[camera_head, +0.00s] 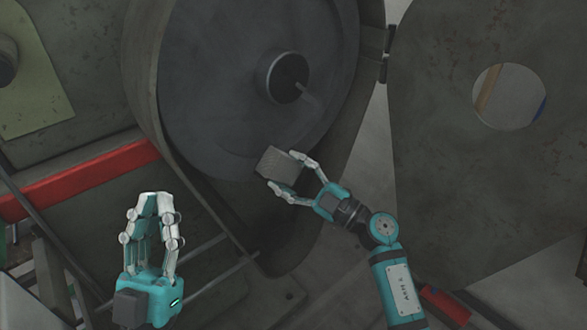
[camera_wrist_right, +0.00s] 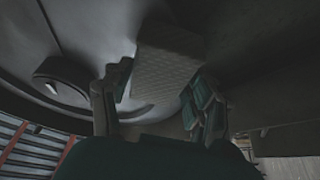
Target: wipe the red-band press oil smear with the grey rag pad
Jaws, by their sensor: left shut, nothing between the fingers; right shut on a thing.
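The grey rag pad (camera_head: 281,163) is a small quilted block held between the fingers of my right gripper (camera_head: 291,177), in front of the lower part of a large dark round wheel. In the right wrist view the pad (camera_wrist_right: 168,68) sits between the two fingers, close to a dark curved surface. I cannot tell whether it touches that surface. The press with the red band (camera_head: 95,178) fills the left and middle of the head view. My left gripper (camera_head: 152,200) is shut and empty, pointing up, below and right of the red band.
The round wheel (camera_head: 220,90) has a protruding hub (camera_head: 287,77) above the pad. A large dark plate (camera_head: 480,190) with a round hole stands at the right. Thin rods (camera_head: 210,255) run near my left gripper. A red object (camera_head: 445,305) lies at the lower right.

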